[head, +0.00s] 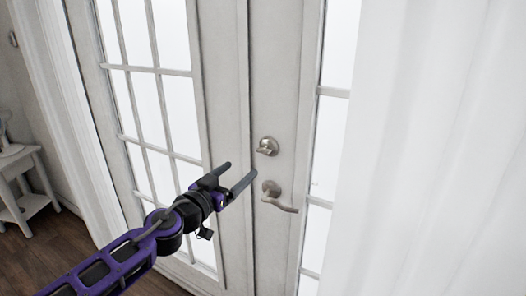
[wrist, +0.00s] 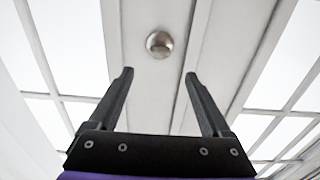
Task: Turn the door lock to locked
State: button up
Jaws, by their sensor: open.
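The door lock is a round, brushed-metal deadbolt with a thumb-turn (head: 267,146), on the white door above the handle. It also shows in the wrist view (wrist: 159,44), beyond and above the fingertips. The turn piece looks roughly level in the head view. A lever handle (head: 277,197) sits below the lock and points right. My gripper (head: 240,174) is open and empty, to the lower left of the lock and apart from it. In the wrist view its two dark fingers (wrist: 159,76) stand wide apart, with the lock centred between their lines.
Glazed door panels (head: 158,95) stand on both sides of the lock stile. A sheer white curtain (head: 430,150) hangs at the right and another (head: 62,110) at the left. A small white table (head: 25,180) stands at the far left on the wood floor.

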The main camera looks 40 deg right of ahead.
aim_at(261, 152)
jog(key=x, duration=1.3)
jog(key=shift+w+d+f, duration=0.1)
jog(key=shift+w+d, duration=0.05)
jog(key=shift+d, duration=0.05)
grip_shut()
